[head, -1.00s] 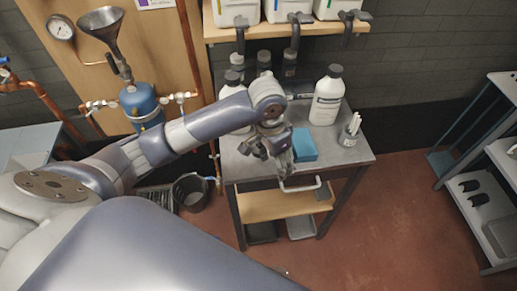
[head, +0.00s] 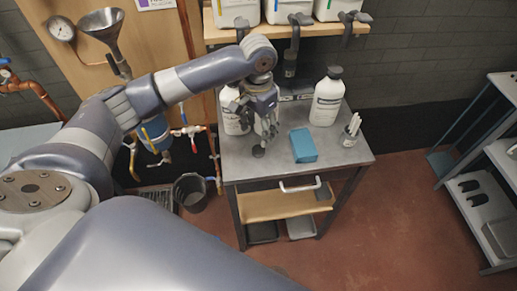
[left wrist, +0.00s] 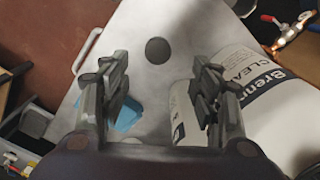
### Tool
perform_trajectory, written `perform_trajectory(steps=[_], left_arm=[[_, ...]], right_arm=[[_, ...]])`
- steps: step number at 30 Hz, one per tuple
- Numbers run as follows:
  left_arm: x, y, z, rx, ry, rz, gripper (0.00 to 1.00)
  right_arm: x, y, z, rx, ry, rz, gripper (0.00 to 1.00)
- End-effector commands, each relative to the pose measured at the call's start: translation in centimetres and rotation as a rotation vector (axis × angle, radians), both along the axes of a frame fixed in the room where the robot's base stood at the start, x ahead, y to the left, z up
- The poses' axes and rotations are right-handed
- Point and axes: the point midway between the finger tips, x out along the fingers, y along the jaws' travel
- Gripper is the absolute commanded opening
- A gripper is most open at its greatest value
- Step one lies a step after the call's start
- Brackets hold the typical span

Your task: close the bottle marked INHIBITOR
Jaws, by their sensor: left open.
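My left gripper (head: 266,132) is open and empty above the left half of the grey table (head: 345,168). Its two fingers stand apart in the left wrist view (left wrist: 162,88). A dark round disc (head: 258,151), perhaps a loose cap, lies flat on the table just in front of it; it also shows in the left wrist view (left wrist: 158,50). A white bottle (head: 327,98) with a dark cap stands upright at the back right; its label is unreadable. Another white bottle (head: 232,112) stands behind my gripper, partly hidden. I cannot read INHIBITOR anywhere.
In the left wrist view, a large bottle (left wrist: 270,95) reads "Brenn" and "CLEA", with a smaller white bottle (left wrist: 181,108) beside it. A blue block (head: 303,146) and a cup of white sticks (head: 350,133) are on the table. Above hangs a shelf (head: 228,34) with white containers.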

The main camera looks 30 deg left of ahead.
Motion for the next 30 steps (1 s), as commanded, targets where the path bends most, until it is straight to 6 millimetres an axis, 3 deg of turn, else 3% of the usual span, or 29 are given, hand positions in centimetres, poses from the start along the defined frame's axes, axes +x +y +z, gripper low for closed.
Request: perform_trajectory(steps=[6, 19, 27, 30], left_arm=[[0.0, 0.0, -2.6, 0.001, 0.001, 0.001, 0.57], [-0.1, -0.1, -3.5, 0.0, 0.002, 0.0, 0.57], [-0.3, -0.3, -7.3, 0.0, 0.001, 0.0, 0.57], [-0.3, -0.3, -8.0, 0.002, -0.002, 0.0, 0.57]], right_arm=[[0.0, 0.0, 0.4, 0.0, 0.0, 0.0, 0.89], [0.0, -0.2, 0.9, -0.003, 0.0, 0.002, 0.89], [0.0, -0.4, 2.1, -0.004, 0.0, 0.003, 0.89], [0.0, -0.3, 2.1, -0.004, 0.0, 0.003, 0.89]])
